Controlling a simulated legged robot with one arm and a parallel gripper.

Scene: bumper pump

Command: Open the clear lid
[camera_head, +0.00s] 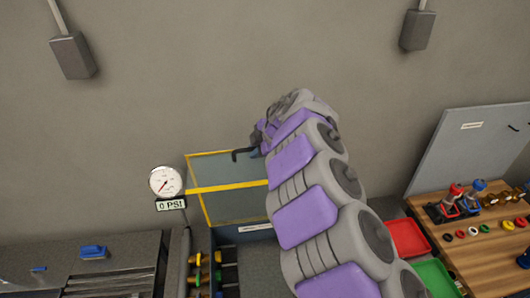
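The clear lid (222,172) is a see-through panel with yellow edges, left of my arm in the head camera view. It belongs to a see-through, yellow-edged case above a dark blue base (228,236). I cannot tell how far open the lid is. My gripper (258,138) is at the far end of my purple and grey arm, by the lid's upper right corner. A dark hooked piece (241,153) shows there; I cannot tell whether it is a handle or a finger. My arm hides the case's right side and most of the gripper, including any contact.
A pressure gauge (165,181) marked 0 PSI stands left of the case. A blue item (94,252) lies on the grey bench at left. Red (408,238) and green (437,279) trays and a wooden bench (487,257) with fittings are at right. The wall is behind.

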